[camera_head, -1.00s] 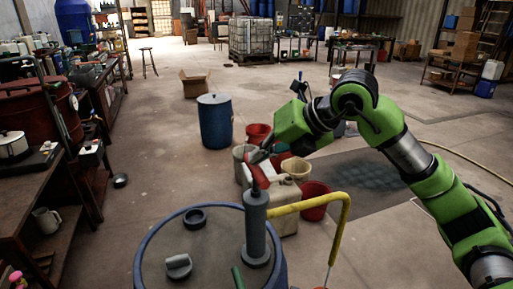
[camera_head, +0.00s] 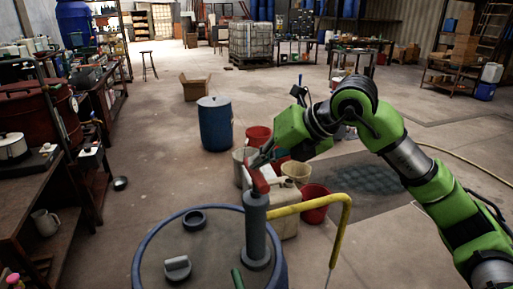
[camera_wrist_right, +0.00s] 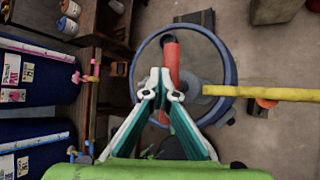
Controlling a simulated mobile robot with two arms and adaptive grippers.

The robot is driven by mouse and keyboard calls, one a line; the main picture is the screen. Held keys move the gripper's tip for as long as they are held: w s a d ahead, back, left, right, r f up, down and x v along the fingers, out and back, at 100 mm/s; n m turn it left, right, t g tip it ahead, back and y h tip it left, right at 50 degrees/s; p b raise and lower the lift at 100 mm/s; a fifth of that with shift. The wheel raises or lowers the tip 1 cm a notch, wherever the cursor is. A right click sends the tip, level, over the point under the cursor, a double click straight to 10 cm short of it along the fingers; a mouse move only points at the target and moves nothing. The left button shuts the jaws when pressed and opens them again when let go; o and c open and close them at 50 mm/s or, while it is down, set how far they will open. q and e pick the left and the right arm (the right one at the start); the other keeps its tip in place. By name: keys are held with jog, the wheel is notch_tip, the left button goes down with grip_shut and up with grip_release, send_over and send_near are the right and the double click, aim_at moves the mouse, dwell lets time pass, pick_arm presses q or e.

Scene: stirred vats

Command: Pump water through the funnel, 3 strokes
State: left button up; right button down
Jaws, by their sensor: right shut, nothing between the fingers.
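A grey upright pump (camera_head: 257,232) stands on the lid of a blue-rimmed drum (camera_head: 148,243). Its red handle (camera_head: 258,180) is at the top, and a yellow spout (camera_head: 310,201) reaches right and bends down. A thin pale streak shows below the spout end; I cannot tell if it is water. My right gripper (camera_head: 264,158) is shut and empty at the handle's upper end. In the right wrist view, its fingers (camera_wrist_right: 162,88) meet over or against the red handle (camera_wrist_right: 171,58); contact is unclear. I cannot make out the funnel. My left gripper is out of view.
A pale jerrycan (camera_head: 284,224) and several buckets, one red (camera_head: 315,208), stand behind the drum. Two dark pieces lie on its lid. A blue barrel (camera_head: 215,125) stands farther back. A cluttered bench (camera_head: 30,190) lines the left. The floor in the middle is mostly open.

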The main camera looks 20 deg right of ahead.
aim_at(259, 171)
jog(key=shift+s+f+b, duration=0.1)
jog(key=shift+f+b, duration=0.6)
jog(key=shift+f, duration=0.5)
dwell(0.3)
jog(key=shift+r, duration=0.1)
jog(key=shift+w+r+p, duration=0.2)
jog(key=shift+r+p, duration=2.45)
jog(key=shift+r, duration=1)
notch_tip(259, 171, up, 6)
jog(key=p, duration=0.4)
